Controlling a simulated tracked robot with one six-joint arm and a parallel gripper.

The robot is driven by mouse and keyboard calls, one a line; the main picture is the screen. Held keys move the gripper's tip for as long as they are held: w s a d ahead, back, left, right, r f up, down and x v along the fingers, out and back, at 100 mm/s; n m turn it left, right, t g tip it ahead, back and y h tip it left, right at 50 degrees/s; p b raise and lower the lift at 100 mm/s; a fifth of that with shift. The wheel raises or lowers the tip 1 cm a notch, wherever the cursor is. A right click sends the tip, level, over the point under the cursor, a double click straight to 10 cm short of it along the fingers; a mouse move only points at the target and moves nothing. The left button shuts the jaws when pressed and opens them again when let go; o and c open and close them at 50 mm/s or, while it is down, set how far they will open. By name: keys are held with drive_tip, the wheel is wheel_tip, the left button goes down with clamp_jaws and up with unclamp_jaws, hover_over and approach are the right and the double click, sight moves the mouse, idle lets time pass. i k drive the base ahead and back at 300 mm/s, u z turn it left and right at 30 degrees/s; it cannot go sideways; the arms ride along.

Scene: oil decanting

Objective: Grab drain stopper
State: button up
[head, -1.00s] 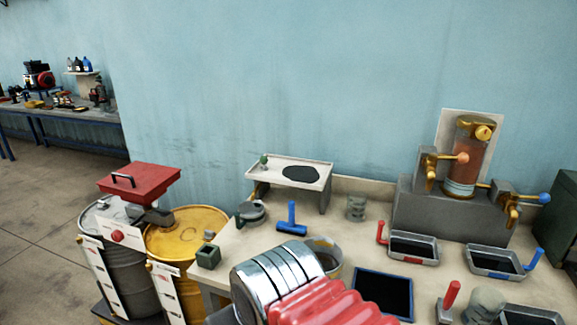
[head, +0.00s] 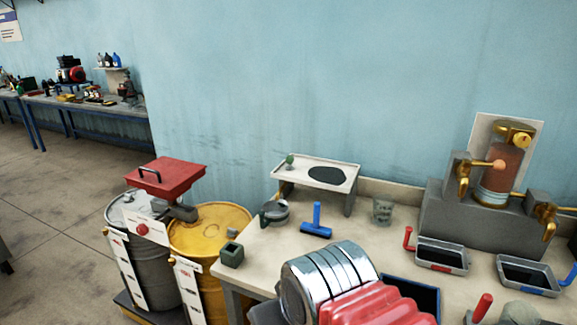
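A small green knob-like piece (head: 290,160) stands at the left end of a raised pale tray (head: 305,163) with a black puddle on it, at the back of the bench. It may be the drain stopper, but it is too small to be sure. My arm's chrome and red ribbed part rises at the bottom centre, in front of the bench. My gripper's fingers do not show, so its opening and anything in it are hidden. The knob stands clear of my visible arm.
A grey drum (head: 150,255) and a yellow drum (head: 222,229) are at left. A brass-tapped cylinder (head: 500,172) and shallow trays are at right.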

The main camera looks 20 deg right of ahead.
sight(290, 160)
drive_tip(key=u, duration=0.05)
drive_tip(key=i, duration=1)
drive_tip(key=z, duration=0.05)
